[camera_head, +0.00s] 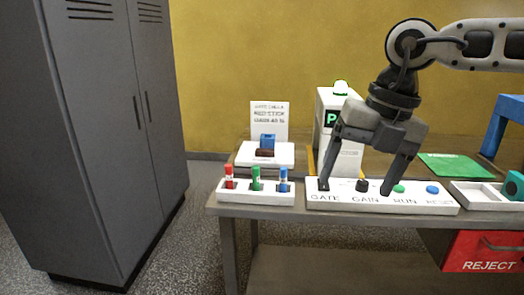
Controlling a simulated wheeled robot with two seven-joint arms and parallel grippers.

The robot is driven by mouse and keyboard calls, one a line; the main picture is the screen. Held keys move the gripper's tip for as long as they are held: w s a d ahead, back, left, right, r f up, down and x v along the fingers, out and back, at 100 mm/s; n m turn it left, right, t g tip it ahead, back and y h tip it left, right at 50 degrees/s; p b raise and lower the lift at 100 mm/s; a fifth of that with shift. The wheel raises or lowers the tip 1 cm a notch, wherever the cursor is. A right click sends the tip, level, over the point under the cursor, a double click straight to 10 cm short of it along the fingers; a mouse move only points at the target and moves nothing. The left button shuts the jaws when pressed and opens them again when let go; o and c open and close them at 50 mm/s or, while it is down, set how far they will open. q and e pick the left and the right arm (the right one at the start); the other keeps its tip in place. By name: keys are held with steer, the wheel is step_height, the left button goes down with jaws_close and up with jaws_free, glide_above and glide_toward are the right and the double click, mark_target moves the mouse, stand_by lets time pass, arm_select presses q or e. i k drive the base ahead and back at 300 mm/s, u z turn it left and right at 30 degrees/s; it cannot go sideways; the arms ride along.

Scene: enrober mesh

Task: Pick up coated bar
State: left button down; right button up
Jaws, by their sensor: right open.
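A dark brown bar-like piece (264,154) sits on a white stand (283,161) at the back left of the bench, with a blue block (267,140) at its top. I cannot tell for sure that it is the coated bar. My right gripper (355,189) is open and empty, pointing down over the white control panel (382,207), its fingertips either side of a dark knob (362,185). Whether the fingertips touch the panel I cannot tell. My left gripper is not in view.
A white rack (256,197) holds red, green and blue sticks at the front left. A white machine (327,102) stands behind my gripper. A green mat (454,166) and white tray (474,194) lie to the right. A red REJECT bin (480,251) is below. A grey cabinet (100,130) stands left.

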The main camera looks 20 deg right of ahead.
mark_target(260, 152)
steer(key=i, duration=1.4)
